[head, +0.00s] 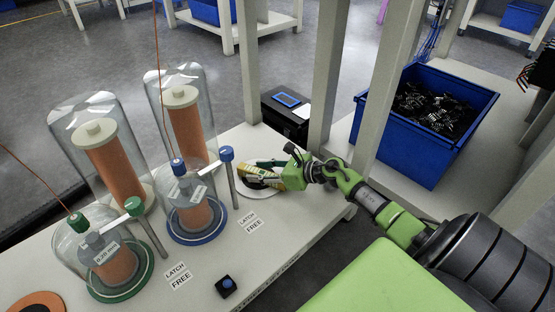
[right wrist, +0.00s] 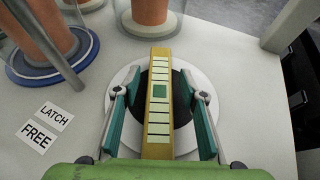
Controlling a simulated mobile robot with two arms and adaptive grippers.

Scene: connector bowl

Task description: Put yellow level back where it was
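The yellow level (right wrist: 159,80) has pale marks and a green square. In the right wrist view it lies lengthwise over a round white disc (right wrist: 122,77) with a black centre (right wrist: 183,112). My right gripper (right wrist: 161,95) is open, with one teal finger on each side of the level and a visible gap on both sides. In the head view my right gripper (head: 262,172) is low over the table by the disc (head: 262,193), and the level is mostly hidden by it. I cannot tell whether the level touches the disc. My left gripper is not in view.
Glass domes with orange cylinders stand on the white table (head: 205,262), two with blue (head: 198,235) and green (head: 120,288) bases. LATCH/FREE labels and a small blue-knobbed block (head: 226,286) lie in front. Pale posts and a blue bin (head: 405,135) of black parts stand right.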

